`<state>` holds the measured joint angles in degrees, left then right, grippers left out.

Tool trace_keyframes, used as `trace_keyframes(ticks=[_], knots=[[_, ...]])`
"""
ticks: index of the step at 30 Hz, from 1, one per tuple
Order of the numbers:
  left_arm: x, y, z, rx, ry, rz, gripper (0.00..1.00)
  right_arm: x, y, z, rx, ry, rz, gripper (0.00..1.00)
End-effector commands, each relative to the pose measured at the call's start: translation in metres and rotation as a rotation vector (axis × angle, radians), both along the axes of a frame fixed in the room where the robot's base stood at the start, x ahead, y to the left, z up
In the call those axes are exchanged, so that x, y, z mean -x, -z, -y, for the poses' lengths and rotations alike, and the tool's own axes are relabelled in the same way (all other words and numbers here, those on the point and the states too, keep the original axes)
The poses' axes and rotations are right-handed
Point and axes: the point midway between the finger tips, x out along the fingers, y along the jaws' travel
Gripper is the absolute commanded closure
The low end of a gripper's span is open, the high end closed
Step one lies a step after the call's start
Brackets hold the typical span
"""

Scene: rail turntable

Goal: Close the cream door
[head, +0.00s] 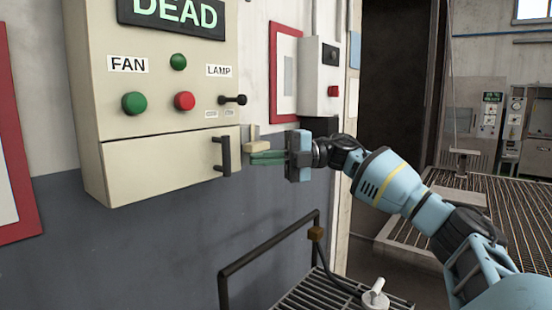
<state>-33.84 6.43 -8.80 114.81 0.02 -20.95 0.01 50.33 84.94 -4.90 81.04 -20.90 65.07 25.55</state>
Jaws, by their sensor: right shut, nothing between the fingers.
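The cream door (165,168) is the lower front panel of a cream control box on the wall. It has a black upright handle (223,157) near its right edge. The door looks about level with the box front; I cannot tell whether a small gap remains. My right gripper (254,158) is shut and empty, with its green fingers pointing left just right of the door's right edge. I cannot tell whether the fingertips touch it. A small cream piece (258,146) shows just above the fingers. My left gripper is out of view.
Above the door, the control box (88,95) carries green and red buttons (184,101) and a black lever (233,100). A grey switch box (320,80) hangs behind my right gripper. A dark rail (265,245) and grating stand below. A dark doorway opens at right.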

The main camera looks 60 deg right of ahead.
Motion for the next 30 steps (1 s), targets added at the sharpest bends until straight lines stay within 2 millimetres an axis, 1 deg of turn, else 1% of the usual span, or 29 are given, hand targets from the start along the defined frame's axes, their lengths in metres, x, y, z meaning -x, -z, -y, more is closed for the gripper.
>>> trace_keyframes(ticks=[1, 5, 9, 16, 21, 30], knots=[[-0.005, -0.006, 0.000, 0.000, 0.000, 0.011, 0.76, 0.001, -0.007, 0.006, -0.004, 0.002, 0.012, 1.00], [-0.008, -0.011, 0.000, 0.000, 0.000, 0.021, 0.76, 0.000, -0.008, 0.017, -0.004, -0.001, 0.012, 1.00], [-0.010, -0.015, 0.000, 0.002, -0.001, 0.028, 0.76, -0.002, -0.007, 0.034, -0.004, 0.001, 0.011, 1.00], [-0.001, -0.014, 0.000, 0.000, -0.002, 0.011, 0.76, -0.005, -0.006, 0.056, -0.003, 0.001, 0.010, 1.00], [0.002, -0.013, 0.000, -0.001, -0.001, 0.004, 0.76, -0.006, -0.005, 0.065, -0.001, -0.001, 0.006, 1.00], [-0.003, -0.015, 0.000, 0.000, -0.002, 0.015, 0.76, -0.006, -0.003, 0.068, 0.000, -0.002, 0.002, 1.00]])
